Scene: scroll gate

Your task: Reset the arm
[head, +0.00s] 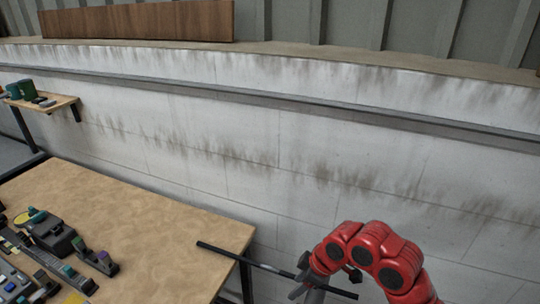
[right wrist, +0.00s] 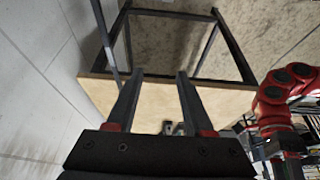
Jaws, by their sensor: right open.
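My right arm (head: 375,255) is red with dark joint caps and comes in at the lower right of the head view. My right gripper (head: 302,278) is small and partly hidden there, near a thin dark bar (head: 225,250). In the right wrist view its two dark fingers (right wrist: 157,85) stand apart with nothing held between them. Beyond them is the edge of a wooden tabletop.
The wooden table (head: 150,215) fills the lower left, with several small devices (head: 60,240) on it. A small wall shelf (head: 50,103) is at the far left. A stained white wall (head: 250,140) runs behind. The dark bar reaches from the table corner toward my right arm.

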